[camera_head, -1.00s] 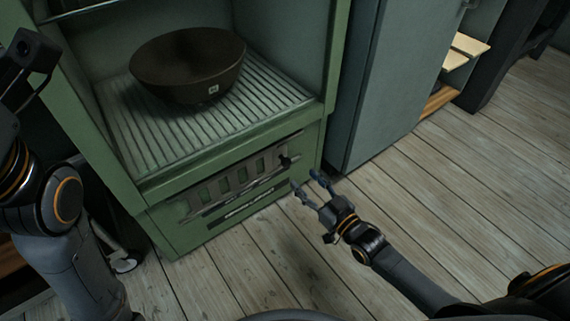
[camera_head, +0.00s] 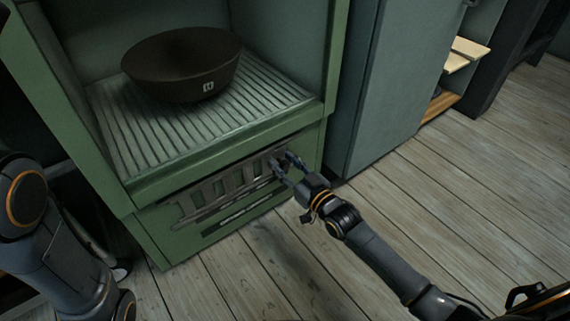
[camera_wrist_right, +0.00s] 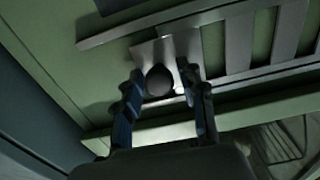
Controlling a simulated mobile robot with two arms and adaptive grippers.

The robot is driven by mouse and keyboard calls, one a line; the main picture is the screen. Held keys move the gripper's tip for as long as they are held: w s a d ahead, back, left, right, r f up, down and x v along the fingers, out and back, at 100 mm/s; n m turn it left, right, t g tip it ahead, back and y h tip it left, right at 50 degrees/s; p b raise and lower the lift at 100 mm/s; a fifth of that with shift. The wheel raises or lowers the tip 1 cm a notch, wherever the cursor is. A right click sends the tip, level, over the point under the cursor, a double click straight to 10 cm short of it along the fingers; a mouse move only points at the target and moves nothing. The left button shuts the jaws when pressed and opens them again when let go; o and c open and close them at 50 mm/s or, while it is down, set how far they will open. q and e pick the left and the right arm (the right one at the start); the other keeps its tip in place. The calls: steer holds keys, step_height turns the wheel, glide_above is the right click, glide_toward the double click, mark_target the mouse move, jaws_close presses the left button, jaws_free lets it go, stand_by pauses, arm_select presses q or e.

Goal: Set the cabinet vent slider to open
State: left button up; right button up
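The cabinet vent slider is a slotted metal plate (camera_head: 222,190) on the green front panel below the cabinet's shelf. A dark round knob (camera_wrist_right: 160,81) stands on the plate's end, and the wrist view shows it close up. My right gripper (camera_head: 284,162) is at the right end of the vent in the head view. In the right wrist view its two fingers (camera_wrist_right: 162,75) are apart, one on each side of the knob, with gaps that seem to remain. The knob is largely hidden by the fingers in the head view. My left gripper is out of view.
A dark bowl (camera_head: 182,64) sits on the ribbed shelf (camera_head: 245,112) above the vent. A dark slot (camera_head: 238,214) lies below the slider. A grey-blue cabinet (camera_head: 385,90) stands close on the right. The plank floor (camera_head: 460,200) at right is clear.

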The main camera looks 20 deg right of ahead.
jaws_close()
steer(key=shift+w+d+r+p, duration=0.15)
steer(key=shift+w+d, duration=0.15)
steer(key=shift+d, duration=0.5)
steer(key=shift+w+d+f+p, duration=0.15)
steer(key=shift+w+d, duration=0.15)
steer(key=shift+d, duration=0.45)
steer(key=shift+o, duration=2)
jaws_free()
steer(key=shift+r, duration=0.1)
steer(key=shift+o, duration=0.3)
steer(key=v, duration=1.2)
